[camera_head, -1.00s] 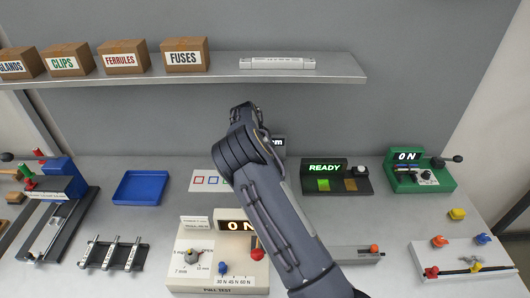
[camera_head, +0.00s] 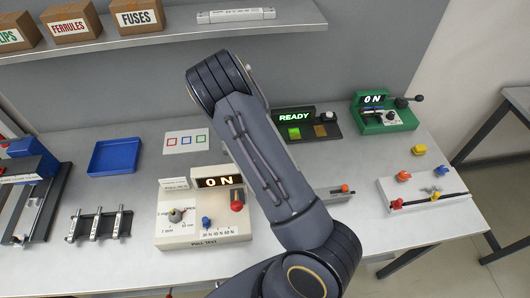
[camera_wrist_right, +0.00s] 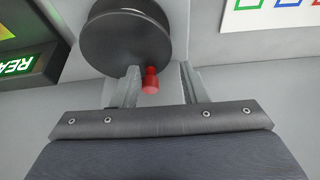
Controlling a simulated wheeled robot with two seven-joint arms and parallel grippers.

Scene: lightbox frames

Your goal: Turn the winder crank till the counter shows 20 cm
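In the right wrist view a dark round disc (camera_wrist_right: 122,38), which looks like the winder's crank wheel, carries a small red knob (camera_wrist_right: 151,80). My right gripper (camera_wrist_right: 160,70) is open with the knob between its fingers, nearer the left finger; I cannot tell whether that finger touches it. In the head view my right arm crosses the middle of the bench and hides the winder, its counter and my right gripper. The counter reading cannot be seen. My left gripper is not in view.
A READY unit (camera_head: 305,125) and a green 0 N device (camera_head: 384,113) stand to the right of my arm. A cream pull tester (camera_head: 205,213) stands in front. A card with coloured squares (camera_head: 186,141) and an empty blue tray (camera_head: 115,156) lie left. A shelf (camera_head: 170,38) overhangs the back.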

